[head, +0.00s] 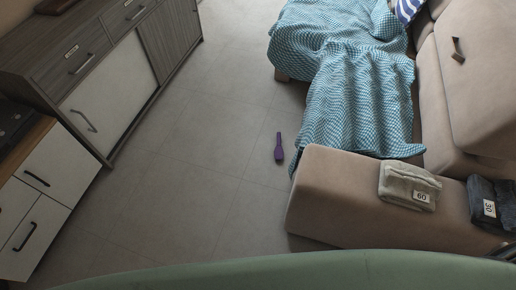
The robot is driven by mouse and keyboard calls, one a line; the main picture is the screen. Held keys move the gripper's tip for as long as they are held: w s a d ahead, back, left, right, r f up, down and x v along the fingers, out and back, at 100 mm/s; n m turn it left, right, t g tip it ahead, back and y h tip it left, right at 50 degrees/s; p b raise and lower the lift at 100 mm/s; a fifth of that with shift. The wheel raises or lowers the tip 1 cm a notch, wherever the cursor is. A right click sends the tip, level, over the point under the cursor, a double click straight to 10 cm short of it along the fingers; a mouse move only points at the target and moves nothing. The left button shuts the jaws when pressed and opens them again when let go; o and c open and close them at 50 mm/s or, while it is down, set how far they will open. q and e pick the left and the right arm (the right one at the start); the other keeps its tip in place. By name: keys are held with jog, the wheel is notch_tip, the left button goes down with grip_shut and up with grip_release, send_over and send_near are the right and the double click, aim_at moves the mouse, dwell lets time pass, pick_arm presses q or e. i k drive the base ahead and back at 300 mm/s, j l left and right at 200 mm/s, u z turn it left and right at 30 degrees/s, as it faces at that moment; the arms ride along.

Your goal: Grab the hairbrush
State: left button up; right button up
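A purple hairbrush (279,153) lies on the grey tiled floor near the middle of the head view. Its thin handle points away from me and its wider head is nearer. It lies left of the hanging blue blanket, apart from it, with bare floor around it. Neither of my grippers shows in this view.
A beige sofa (340,190) with a blue patterned blanket (350,95) stands right. Folded clothes tagged 60 (408,186) and 30 (490,204) lie on its armrest. Cabinets (110,90) line the left. A green curved surface (300,272) crosses the bottom. The floor between is clear.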

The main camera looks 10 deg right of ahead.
aim_at(278, 153)
jog(key=i+j+u, duration=0.3)
jog(key=j, duration=0.35)
jog(key=i+j+u, duration=0.35)
jog(key=i+j, duration=0.15)
jog(key=i+j+z, duration=0.1)
jog(key=i+z, duration=0.35)
jog(key=i+j+z, duration=0.25)
jog(key=i+z, duration=0.2)
jog(key=i, duration=0.05)
